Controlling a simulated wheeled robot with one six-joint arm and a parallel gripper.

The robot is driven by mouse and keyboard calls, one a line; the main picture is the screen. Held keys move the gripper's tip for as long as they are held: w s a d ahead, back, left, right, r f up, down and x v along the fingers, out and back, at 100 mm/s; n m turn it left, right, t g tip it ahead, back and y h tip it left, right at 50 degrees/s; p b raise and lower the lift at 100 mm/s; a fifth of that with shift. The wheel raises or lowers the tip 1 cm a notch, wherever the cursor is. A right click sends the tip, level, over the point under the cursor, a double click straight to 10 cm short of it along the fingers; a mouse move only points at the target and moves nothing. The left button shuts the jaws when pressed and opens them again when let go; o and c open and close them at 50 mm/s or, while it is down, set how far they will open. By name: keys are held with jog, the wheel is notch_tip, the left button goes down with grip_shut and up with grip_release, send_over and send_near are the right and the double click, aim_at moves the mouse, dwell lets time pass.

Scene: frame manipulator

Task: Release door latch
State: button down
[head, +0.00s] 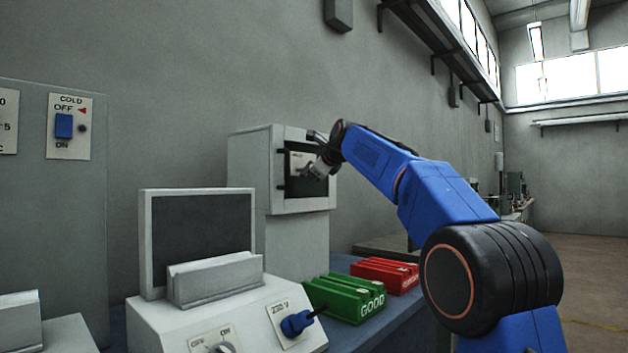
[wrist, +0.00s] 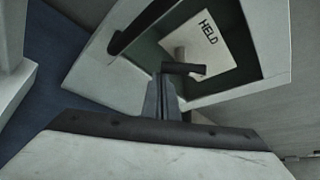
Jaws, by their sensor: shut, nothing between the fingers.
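A white box-shaped cabinet (head: 250,165) stands on a pedestal against the wall, with a dark recessed front facing my arm. In the wrist view, a pale plate marked HELD (wrist: 208,40) sits in the dark recess. A short black lever (wrist: 185,68), seemingly the latch, sticks out over this plate. My gripper (head: 316,170) is at the cabinet front and partly hides it. In the wrist view, its dark fingers (wrist: 166,95) are shut and empty, their tips close to the lever's left end. I cannot tell whether they touch it.
A black bar handle (wrist: 145,28) lies along the cabinet front. Below stand a green GOOD tray (head: 345,300) and a red tray (head: 385,275) on a blue bench. A console with a dark screen (head: 200,235) and a blue knob (head: 296,323) is nearer.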

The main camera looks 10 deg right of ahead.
jog(key=shift+s+a+r+m+g+y, duration=0.2)
jog(key=shift+a+r+m+g+y, duration=0.1)
jog(key=shift+m+g+y, duration=0.25)
jog(key=shift+s+a+r+m+g+y, duration=0.2)
jog(key=shift+r+m+g+y, duration=0.15)
jog(key=shift+m, duration=0.3)
jog(key=shift+r, duration=0.25)
